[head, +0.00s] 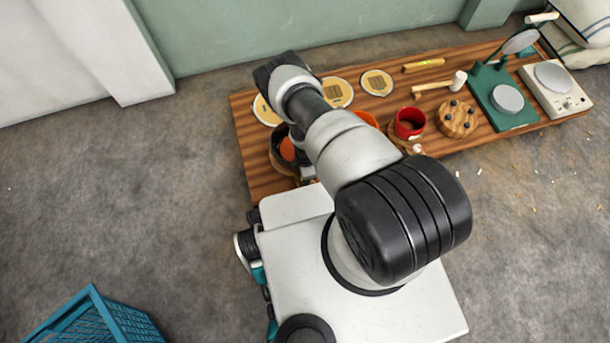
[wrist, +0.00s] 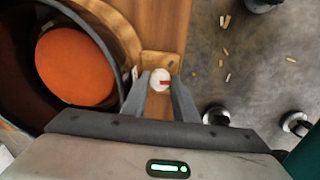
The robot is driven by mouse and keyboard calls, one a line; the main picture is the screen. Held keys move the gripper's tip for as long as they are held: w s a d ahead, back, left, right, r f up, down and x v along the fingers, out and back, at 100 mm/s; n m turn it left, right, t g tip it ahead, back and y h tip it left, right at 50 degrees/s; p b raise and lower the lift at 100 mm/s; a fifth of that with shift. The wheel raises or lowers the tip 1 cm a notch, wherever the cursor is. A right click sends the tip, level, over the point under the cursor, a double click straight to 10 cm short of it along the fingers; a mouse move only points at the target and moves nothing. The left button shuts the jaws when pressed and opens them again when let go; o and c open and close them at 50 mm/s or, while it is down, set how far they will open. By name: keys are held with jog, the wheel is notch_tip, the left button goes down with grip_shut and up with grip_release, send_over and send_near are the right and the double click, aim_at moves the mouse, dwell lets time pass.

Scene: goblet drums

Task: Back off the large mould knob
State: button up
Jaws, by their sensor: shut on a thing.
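The large mould (wrist: 122,60) is at the left of the wrist view, a dark round wall in a wooden body with an orange disc (wrist: 75,66) inside. Its knob (wrist: 160,78), white and round with a red mark, sits at the mould's side. My gripper (wrist: 161,88) is shut on this knob, one finger on each side. In the head view the large mould (head: 279,155) shows at the bench's left end, partly covered by my arm. The knob and fingertips are hard to make out there.
A smaller mould with a red ring (head: 409,122) and its own pale knob (head: 418,149) stands to the right on the wooden bench (head: 250,130). Round discs (head: 377,82), a mallet (head: 440,84) and a green stand (head: 500,95) lie farther along. A blue crate (head: 100,322) is on the floor.

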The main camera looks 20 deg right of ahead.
jog(key=n, duration=0.3)
jog(key=shift+n, duration=2.2)
jog(key=o, duration=1.1)
jog(key=shift+c, duration=0.2)
notch_tip(320, 180, up, 17)
jog(key=p, duration=0.7)
jog(key=shift+r, duration=0.2)
